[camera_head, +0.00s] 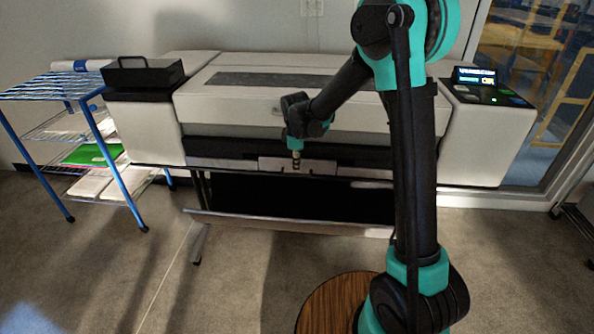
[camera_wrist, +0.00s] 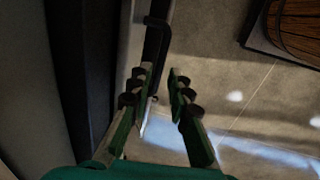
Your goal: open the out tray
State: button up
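A wide white printer (camera_head: 330,75) stands against the wall. Below its front is a dark tray or catch basket (camera_head: 290,195) with a pale front bar (camera_head: 285,222); which part is the out tray is not certain. My gripper (camera_head: 296,162) points down in front of the printer's middle, close to the pale panel (camera_head: 270,166) at its lower front edge. In the wrist view my gripper (camera_wrist: 160,76) has its fingers apart, with a gap between them. A dark bar with a bent end (camera_wrist: 154,45) lies just beyond the fingertips; contact cannot be told.
A blue wire rack (camera_head: 70,125) with papers and a green folder stands at left. A black box (camera_head: 143,72) sits on the printer's left end, and a lit control panel (camera_head: 475,78) is at right. The floor (camera_head: 225,280) in front is mostly clear.

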aim_at(297, 174)
jog(key=shift+w+f, duration=0.15)
jog(key=shift+f, duration=0.75)
jog(key=shift+w+f, duration=0.15)
jog(key=shift+f, duration=0.75)
jog(key=shift+c, duration=0.3)
grip_shut()
